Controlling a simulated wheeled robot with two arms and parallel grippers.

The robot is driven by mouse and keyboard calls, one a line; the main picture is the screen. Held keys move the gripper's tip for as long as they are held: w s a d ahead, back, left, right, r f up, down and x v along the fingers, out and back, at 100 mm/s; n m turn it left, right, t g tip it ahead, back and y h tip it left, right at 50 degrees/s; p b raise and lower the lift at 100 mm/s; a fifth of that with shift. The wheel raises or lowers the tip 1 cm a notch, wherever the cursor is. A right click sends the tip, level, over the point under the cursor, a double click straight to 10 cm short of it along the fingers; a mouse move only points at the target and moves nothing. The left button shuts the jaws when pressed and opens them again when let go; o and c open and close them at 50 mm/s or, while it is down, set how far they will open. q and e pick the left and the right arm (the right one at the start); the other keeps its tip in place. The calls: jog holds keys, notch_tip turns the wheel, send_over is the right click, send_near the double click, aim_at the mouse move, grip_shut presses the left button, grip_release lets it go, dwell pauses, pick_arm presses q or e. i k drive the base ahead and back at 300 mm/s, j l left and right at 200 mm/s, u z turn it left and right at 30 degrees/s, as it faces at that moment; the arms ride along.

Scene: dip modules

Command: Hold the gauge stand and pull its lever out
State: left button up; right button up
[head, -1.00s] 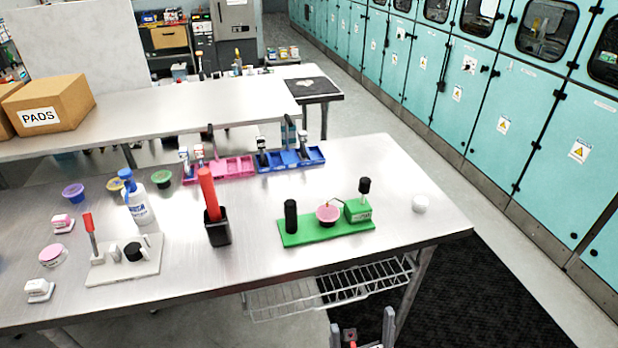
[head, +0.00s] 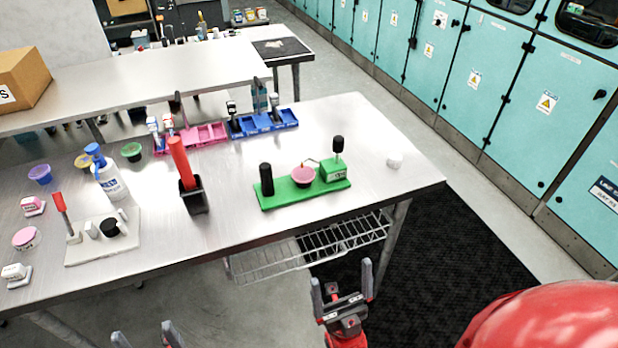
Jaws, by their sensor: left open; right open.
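A green stand (head: 280,199) lies on the steel table near its front right. It carries a black upright post (head: 266,179), a pink cup (head: 303,176) and a green box (head: 333,171) with a black-knobbed upright lever (head: 338,145). A white base plate (head: 85,250) at the left carries a red-handled lever (head: 62,206) and a black round part (head: 109,227). I cannot tell for certain which is the gauge stand. My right gripper (head: 342,276) is open and empty, off the table's front edge. My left gripper (head: 146,334) is open at the bottom edge, mostly cut off.
A black holder (head: 194,196) with a red handle stands between the two bases. Blue trays (head: 264,123) and pink trays (head: 203,136) lie behind. A white bottle (head: 112,182) stands at the left. A wire shelf (head: 310,248) hangs below the front edge.

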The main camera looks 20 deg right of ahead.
aim_at(338, 140)
jog(key=i+l, duration=0.15)
jog(key=l, duration=0.2)
jog(key=i+l, duration=0.15)
jog(key=l, duration=0.2)
jog(key=i+l, duration=0.15)
jog(key=l, duration=0.25)
jog(key=k+j, duration=0.1)
